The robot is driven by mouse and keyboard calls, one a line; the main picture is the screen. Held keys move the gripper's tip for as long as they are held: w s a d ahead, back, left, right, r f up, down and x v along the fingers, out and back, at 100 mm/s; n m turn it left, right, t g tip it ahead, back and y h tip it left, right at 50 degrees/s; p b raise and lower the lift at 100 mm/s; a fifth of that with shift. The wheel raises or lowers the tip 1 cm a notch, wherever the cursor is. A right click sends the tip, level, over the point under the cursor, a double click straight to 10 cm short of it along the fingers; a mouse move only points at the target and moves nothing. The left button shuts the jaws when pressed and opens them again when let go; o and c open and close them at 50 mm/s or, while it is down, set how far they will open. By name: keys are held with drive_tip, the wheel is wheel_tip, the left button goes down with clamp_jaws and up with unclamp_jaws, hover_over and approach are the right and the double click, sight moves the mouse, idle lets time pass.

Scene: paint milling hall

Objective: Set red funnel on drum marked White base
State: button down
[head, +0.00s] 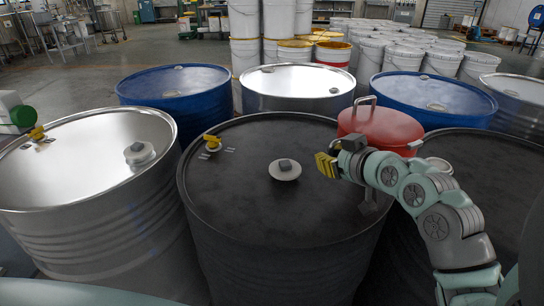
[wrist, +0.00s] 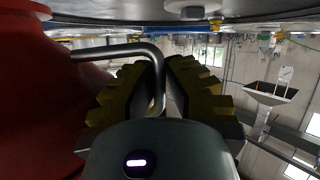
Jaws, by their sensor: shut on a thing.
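The red funnel (head: 378,126), wide and round with a metal loop on top, is at the right edge of the black drum, partly behind my arm. Its lower part is hidden, and I cannot tell whether it touches anything. My gripper (head: 325,166) is over the right side of the black drum's lid. In the wrist view, my gripper's yellow fingers (wrist: 160,85) are shut on the bent metal handle (wrist: 115,51) beside the red funnel body (wrist: 35,100). No drum marking is readable, so I cannot tell which drum is White base.
The black drum (head: 250,210) has a capped bung (head: 285,170) and a yellow fitting (head: 212,142). A steel drum (head: 80,185) stands left, a dark drum (head: 480,170) right. Blue drums (head: 175,82) (head: 430,92) and a steel drum (head: 297,79) stand behind, with pails (head: 400,55) beyond.

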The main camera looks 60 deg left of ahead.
drive_tip(key=shift+f+b, duration=1.05)
drive_tip(key=shift+b, duration=0.2)
drive_tip(key=c, duration=1)
unclamp_jaws()
drive_tip(key=shift+c, duration=0.2)
drive_tip(key=shift+d, duration=0.1)
drive_tip(key=v, duration=0.7)
drive_tip(key=shift+d, duration=0.15)
drive_tip(key=shift+r, duration=0.1)
drive_tip(key=shift+p+v, duration=2)
drive_tip(key=shift+v, duration=0.5)
